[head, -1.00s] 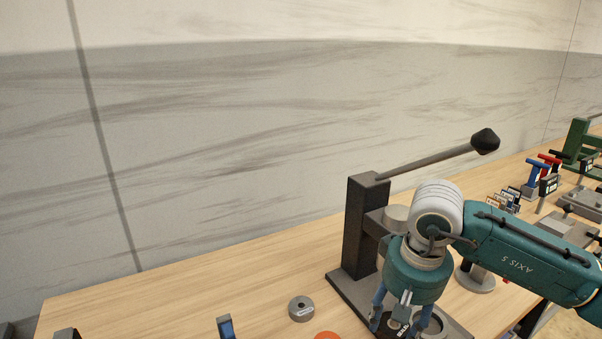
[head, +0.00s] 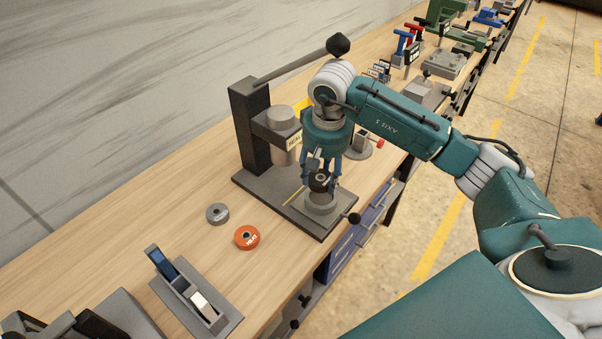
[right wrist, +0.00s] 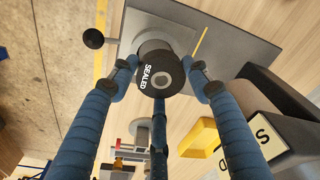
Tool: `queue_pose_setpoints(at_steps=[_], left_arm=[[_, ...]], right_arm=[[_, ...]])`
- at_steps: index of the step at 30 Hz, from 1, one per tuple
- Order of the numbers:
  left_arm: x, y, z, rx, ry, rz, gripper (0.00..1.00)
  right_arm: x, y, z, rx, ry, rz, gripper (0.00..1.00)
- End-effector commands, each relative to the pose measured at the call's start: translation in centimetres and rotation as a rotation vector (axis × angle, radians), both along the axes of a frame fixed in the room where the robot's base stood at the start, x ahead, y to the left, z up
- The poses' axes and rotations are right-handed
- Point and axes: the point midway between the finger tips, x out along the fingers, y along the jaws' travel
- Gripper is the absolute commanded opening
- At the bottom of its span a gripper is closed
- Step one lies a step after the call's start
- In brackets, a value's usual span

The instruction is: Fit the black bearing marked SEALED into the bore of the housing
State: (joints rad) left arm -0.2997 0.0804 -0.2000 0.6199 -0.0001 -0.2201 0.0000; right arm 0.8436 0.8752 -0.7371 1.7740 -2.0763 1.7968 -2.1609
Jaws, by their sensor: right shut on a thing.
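The black bearing (head: 319,184) is between the fingers of my right gripper (head: 321,181), which is shut on it. Its SEALED face (right wrist: 151,79) looks toward the camera in the right wrist view. The round grey housing (head: 321,205) stands on the press base, just below the bearing in the head view. In the right wrist view the bearing overlaps the housing (right wrist: 152,46) and hides part of it. The bore is mostly hidden, and I cannot tell whether the bearing touches the housing. My left gripper is not in view.
The press (head: 249,128) rises behind the housing, its lever angled to the upper right. A grey ring (head: 217,207) and an orange ring (head: 252,243) lie left of the base (head: 268,208). Bare wood lies left of the press.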

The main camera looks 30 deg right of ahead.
Motion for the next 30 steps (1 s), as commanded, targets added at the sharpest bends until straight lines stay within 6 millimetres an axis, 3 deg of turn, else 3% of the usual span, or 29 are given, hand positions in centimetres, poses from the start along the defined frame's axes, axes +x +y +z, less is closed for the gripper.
queue_pose_setpoints(at_steps=[5,17,21,30], left_arm=[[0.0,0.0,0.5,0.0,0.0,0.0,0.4],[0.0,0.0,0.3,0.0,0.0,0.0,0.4],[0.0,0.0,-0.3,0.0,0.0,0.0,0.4],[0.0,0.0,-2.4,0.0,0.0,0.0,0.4]], right_arm=[[0.0,-1.0,-0.2,0.002,-0.002,-0.021,0.15],[0.0,-1.0,-0.2,0.003,-0.003,-0.023,0.15],[0.1,-1.0,-0.3,0.005,-0.002,-0.031,0.15],[0.0,-1.0,-2.6,0.006,0.001,-0.03,0.15]])
